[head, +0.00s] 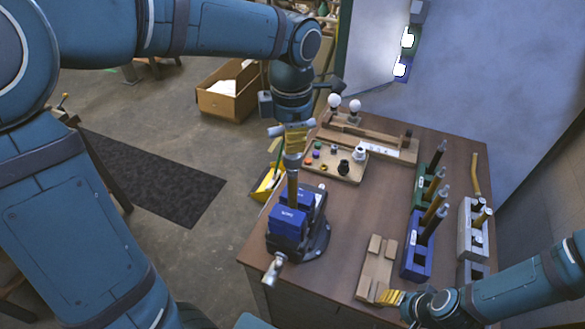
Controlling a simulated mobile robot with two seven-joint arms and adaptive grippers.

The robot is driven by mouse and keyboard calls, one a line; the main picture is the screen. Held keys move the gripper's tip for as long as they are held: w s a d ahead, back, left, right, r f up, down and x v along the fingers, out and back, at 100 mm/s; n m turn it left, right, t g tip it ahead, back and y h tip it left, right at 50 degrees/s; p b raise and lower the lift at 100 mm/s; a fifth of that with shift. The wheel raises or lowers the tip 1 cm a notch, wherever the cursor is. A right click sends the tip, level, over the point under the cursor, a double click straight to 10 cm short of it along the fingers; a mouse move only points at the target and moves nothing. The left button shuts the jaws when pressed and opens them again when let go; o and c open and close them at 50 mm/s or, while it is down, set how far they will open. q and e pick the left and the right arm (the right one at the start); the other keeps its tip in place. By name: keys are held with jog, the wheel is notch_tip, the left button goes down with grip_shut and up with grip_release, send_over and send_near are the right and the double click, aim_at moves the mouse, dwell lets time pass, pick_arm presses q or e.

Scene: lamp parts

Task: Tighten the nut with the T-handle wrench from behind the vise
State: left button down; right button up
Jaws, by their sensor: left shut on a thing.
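The blue vise (288,222) stands at the table's near left corner, its handle toward the front. A brass-coloured rod or tube (292,188) rises upright from its jaws. My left gripper (295,146), with yellow fingers, is directly above the tube and shut on the T-handle wrench (276,130). The wrench's grey crossbar shows to both sides of the fingers. The nut is not visible; the fingers and wrench cover the tube's top, so I cannot tell whether the wrench is seated. My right gripper (389,297) is low at the front beside a wooden block; its finger gap is unclear.
The wooden cradle (377,266) lies at the table's front. A tray of small coloured parts (336,162) and two white bulbs (334,101) are behind the vise. Green and blue racks (416,258) hold rods at right; a grey rack (474,236) stands beyond. The middle table is clear.

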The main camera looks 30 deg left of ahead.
pick_arm(q)
jog(key=shift+f+b, duration=0.75)
jog(key=shift+f, duration=0.4)
pick_arm(e)
jog(key=shift+f, duration=0.8)
jog(key=shift+r, duration=0.1)
dwell(0.6)
pick_arm(q)
jog(key=shift+m+p, duration=0.3)
jog(key=shift+m, duration=1.4)
pick_arm(e)
jog(key=shift+r, duration=0.25)
pick_arm(q)
jog(key=shift+m, duration=0.9)
pick_arm(e)
jog(key=shift+r, duration=0.2)
pick_arm(q)
jog(key=shift+m+p, duration=0.3)
jog(key=shift+m, duration=0.6)
pick_arm(e)
jog(key=shift+r, duration=0.1)
pick_arm(q)
jog(key=shift+m+p, duration=0.3)
jog(key=shift+m, duration=1.4)
pick_arm(e)
jog(key=shift+r, duration=0.25)
